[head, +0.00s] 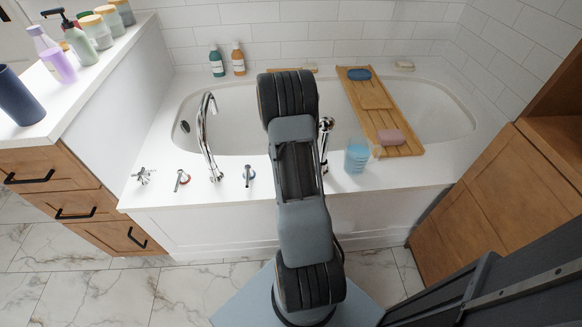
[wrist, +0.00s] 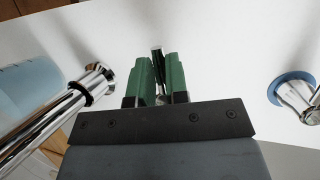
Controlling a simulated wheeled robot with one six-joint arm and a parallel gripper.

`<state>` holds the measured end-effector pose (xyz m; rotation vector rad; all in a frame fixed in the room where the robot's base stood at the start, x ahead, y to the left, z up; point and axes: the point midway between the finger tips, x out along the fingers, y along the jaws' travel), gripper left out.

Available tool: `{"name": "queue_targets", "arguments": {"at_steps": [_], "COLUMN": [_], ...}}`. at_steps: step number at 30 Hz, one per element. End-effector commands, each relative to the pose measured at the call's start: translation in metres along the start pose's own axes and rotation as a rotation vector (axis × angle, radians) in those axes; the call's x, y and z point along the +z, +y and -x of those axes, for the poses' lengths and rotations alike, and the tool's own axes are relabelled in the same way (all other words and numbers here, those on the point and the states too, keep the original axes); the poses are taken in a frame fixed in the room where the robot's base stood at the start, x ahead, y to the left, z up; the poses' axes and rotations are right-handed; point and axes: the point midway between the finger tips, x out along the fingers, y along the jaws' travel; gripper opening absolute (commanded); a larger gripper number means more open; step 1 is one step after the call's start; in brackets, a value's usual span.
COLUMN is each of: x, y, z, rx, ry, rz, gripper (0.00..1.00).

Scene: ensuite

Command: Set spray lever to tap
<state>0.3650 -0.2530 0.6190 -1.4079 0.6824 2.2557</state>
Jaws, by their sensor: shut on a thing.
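My gripper (wrist: 156,70) shows in the wrist view, its two green fingers closed around a slim lever with a dark upper part (wrist: 157,60) and a bit of chrome low between the fingers. I take this for the spray lever; most of it is hidden by the fingers. In the head view my own arm hides the gripper and the lever. The tall chrome tap spout (head: 207,140) curves over the tub to the left of the arm. The chrome hand shower (head: 325,140) stands right of the arm and also shows left of the gripper in the wrist view (wrist: 45,118).
A blue-ringed tap handle (head: 249,175) is close to the right of the gripper in the wrist view (wrist: 295,95). A red-ringed handle (head: 181,180) and a cross handle (head: 143,176) stand farther left. A blue cup (head: 357,156) and a wooden bath tray (head: 381,112) are at right.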

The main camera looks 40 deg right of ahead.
Motion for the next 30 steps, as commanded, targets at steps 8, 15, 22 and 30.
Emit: {"name": "queue_targets", "arguments": {"at_steps": [8,15,22,30], "x": [0.0008,0.0006,0.0006,0.0002], "y": [-0.0021,-0.0027,-0.0027,-0.0030], "z": [-0.0008,-0.0010,-0.0011,-0.0003], "rx": [-0.028,-0.033,-0.033,-0.033], "ry": [-0.020,-0.023,-0.023,-0.020], "rz": [-0.068,-0.083,-0.083,-0.081], "gripper": [0.00,0.00,0.00,0.36]}}
